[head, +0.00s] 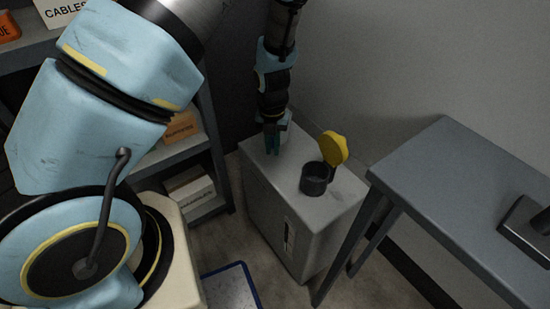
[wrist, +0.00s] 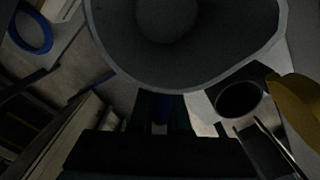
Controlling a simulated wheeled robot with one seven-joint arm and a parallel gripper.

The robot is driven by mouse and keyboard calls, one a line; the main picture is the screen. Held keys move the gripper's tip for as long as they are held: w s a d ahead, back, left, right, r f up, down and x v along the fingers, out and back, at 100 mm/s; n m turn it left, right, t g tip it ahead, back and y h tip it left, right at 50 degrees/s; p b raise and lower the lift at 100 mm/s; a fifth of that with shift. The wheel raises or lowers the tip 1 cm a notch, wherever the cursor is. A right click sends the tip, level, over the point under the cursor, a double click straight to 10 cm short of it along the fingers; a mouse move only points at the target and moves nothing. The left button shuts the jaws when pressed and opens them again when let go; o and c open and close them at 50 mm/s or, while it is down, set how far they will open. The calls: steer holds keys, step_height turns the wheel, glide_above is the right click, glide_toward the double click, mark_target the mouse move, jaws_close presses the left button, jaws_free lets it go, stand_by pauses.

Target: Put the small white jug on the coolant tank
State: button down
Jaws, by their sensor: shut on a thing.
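The coolant tank (head: 268,208) is a grey box with a dark round filler neck (head: 315,179) and a raised yellow cap (head: 334,148) on its top. My gripper (head: 272,142) is over the back left part of the tank top, its teal fingers pointing down. In the wrist view, my gripper (wrist: 160,112) is shut on the small white jug (wrist: 190,62), whose wide open mouth fills the upper middle and looks grey in shadow. In the head view, the jug is mostly hidden behind my gripper. I cannot tell whether its base touches the tank.
The filler neck and cap stand to the right of the jug. A grey table (head: 430,185) stands right of the tank. A shelf with boxes (head: 190,187) is on the left, and the wall is close behind. A blue-edged mat (head: 230,286) lies on the floor.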

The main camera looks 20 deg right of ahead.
mark_target(272, 171)
steer(key=shift+f+b, duration=0.35)
steer(key=shift+f, duration=3.35)
steer(key=shift+f, duration=0.15)
steer(key=c, duration=0.9)
jaws_free()
step_height(272, 171, up, 12)
steer(key=shift+r+p, duration=0.2)
steer(key=shift+p, duration=0.55)
steer(key=shift+a, duration=0.1)
